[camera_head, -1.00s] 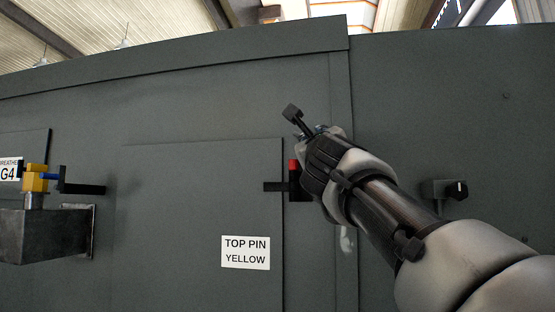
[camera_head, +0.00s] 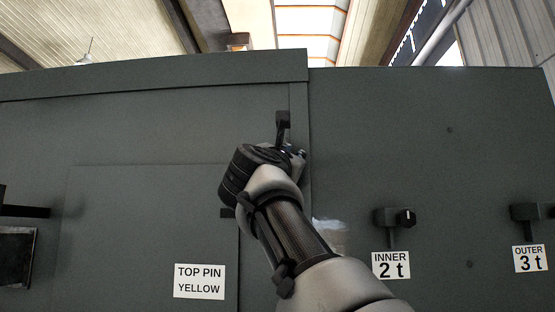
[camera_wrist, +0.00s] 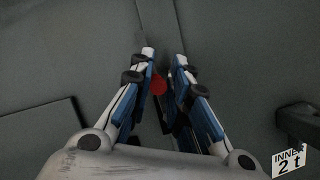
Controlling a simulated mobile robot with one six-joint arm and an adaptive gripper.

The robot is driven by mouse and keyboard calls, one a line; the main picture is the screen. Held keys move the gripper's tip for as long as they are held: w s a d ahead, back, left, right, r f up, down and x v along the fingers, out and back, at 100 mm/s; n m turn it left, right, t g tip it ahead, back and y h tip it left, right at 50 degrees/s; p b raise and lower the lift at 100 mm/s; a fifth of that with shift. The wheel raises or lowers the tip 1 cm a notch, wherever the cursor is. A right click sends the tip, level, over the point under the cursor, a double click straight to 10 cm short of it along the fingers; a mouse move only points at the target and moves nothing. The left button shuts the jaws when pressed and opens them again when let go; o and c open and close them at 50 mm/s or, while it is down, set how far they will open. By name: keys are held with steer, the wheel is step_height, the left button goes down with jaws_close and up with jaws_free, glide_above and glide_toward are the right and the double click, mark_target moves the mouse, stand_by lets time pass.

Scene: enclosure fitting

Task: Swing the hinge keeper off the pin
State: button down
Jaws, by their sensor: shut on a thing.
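My gripper (camera_wrist: 165,57) shows in the wrist view with its two blue-and-white fingers a small gap apart, closed around a thin dark part that I take for the hinge keeper (camera_wrist: 168,112). A red rounded piece (camera_wrist: 159,84) sits between the fingers, against the left one. Which part of the hinge is red and which is the pin I cannot tell. In the head view my wrist covers the hinge at the door's right edge.
The grey door (camera_head: 150,220) carries a "TOP PIN YELLOW" label (camera_head: 199,282). Right of my arm, a black knob box (camera_head: 394,217) sits above an "INNER 2 t" label (camera_head: 391,265), with an "OUTER 3 t" label (camera_head: 530,259) farther right. A dark bracket (camera_head: 18,255) juts out at far left.

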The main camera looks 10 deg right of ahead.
steer(key=shift+w+f+m+g+h, duration=0.2)
steer(key=shift+m+g+h, duration=0.1)
steer(key=shift+m, duration=0.6)
steer(key=shift+d, duration=0.1)
steer(key=c, duration=1.9)
jaws_free()
steer(key=shift+s, duration=0.1)
steer(key=o, duration=0.3)
steer(key=shift+r, duration=0.15)
steer(key=v, duration=1.2)
